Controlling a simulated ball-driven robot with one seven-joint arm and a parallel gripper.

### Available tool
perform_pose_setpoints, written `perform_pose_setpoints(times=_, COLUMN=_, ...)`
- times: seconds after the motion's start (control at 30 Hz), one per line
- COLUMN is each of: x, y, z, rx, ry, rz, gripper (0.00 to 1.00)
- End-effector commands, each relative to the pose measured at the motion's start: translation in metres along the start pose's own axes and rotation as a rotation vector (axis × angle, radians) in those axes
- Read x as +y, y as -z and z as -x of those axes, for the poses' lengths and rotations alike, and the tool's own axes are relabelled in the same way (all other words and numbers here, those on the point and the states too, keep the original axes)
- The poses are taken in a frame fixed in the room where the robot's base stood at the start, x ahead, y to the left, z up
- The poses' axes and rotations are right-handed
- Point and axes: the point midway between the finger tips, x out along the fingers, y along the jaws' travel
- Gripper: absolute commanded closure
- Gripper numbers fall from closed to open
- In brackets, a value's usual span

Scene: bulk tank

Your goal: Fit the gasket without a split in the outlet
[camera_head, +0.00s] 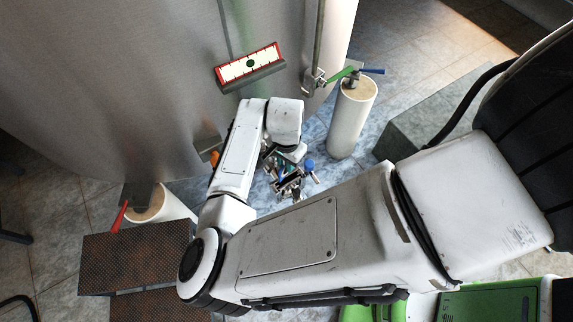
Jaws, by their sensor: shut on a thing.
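My gripper (290,188) is low in front of the steel tank (120,80), near the middle of the picture, below my bent wrist. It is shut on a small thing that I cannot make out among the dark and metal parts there. A small blue round piece (309,165) shows just right of the jaws; I cannot tell whether it is held or behind them. I cannot pick out a gasket or see any split. The outlet cannot be made out for certain; my arm covers part of the tank's lower front.
A gauge with a red-edged scale (250,65) is on the tank wall. A white cylinder (352,115) with green and blue levers stands right. Another white cylinder (165,206) with a red lever is left, beside brown grated steps (135,258). A grey block (425,120) lies right.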

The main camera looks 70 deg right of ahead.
Motion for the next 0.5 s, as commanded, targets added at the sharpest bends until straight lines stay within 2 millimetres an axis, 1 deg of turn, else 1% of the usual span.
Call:
perform_pose_setpoints(times=0.03, x=0.001, y=0.001, z=-0.008, rx=-0.001, ry=-0.003, rz=0.001, gripper=1.0)
perform_pose_setpoints(times=0.1, x=0.001, y=0.0, z=-0.018, rx=-0.001, ry=-0.002, rz=0.001, gripper=1.0)
perform_pose_setpoints(times=0.2, x=0.001, y=0.0, z=-0.026, rx=-0.001, ry=-0.001, rz=0.001, gripper=1.0)
perform_pose_setpoints(times=0.5, x=0.001, y=0.0, z=-0.028, rx=0.0, ry=0.0, rz=0.0, gripper=1.0)
